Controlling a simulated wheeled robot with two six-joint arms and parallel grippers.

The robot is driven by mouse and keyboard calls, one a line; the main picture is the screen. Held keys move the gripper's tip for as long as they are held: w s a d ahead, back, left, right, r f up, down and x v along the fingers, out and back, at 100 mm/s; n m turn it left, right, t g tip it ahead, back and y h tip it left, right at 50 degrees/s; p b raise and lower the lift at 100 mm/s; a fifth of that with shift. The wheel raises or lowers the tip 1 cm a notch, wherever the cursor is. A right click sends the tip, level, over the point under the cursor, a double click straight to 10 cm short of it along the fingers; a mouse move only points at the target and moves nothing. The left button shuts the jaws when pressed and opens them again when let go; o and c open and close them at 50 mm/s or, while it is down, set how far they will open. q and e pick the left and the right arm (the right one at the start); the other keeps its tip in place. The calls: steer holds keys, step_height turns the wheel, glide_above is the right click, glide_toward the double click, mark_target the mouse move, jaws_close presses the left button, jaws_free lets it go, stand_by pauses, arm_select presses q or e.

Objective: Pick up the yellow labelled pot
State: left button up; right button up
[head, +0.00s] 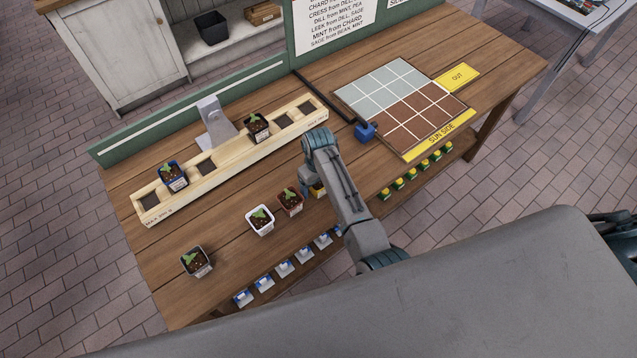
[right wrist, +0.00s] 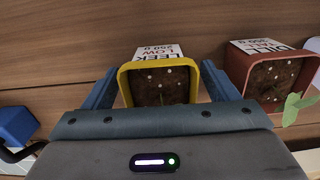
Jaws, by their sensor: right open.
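The yellow pot (right wrist: 190,66) shows in the right wrist view, filled with dark soil with pale specks, with a white label (right wrist: 160,52) reading LEEK LOW 250 g. My right gripper (right wrist: 158,78) is open, with one blue finger on each side of the pot. The left finger looks very close to the pot wall; I cannot tell whether it touches. In the head view my right arm hides most of the yellow pot (head: 317,190), and only a small yellow part shows beside the gripper (head: 308,186). My left gripper is not in view.
A terracotta pot (head: 290,201) labelled DILL stands close beside the yellow one, then a white pot (head: 260,220) and a grey pot (head: 196,262). A wooden rack (head: 225,165) holds two pots. A blue block (head: 366,131) sits near the gridded board (head: 405,105).

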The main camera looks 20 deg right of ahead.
steer(key=c, duration=1.2)
steer(key=shift+r, duration=0.1)
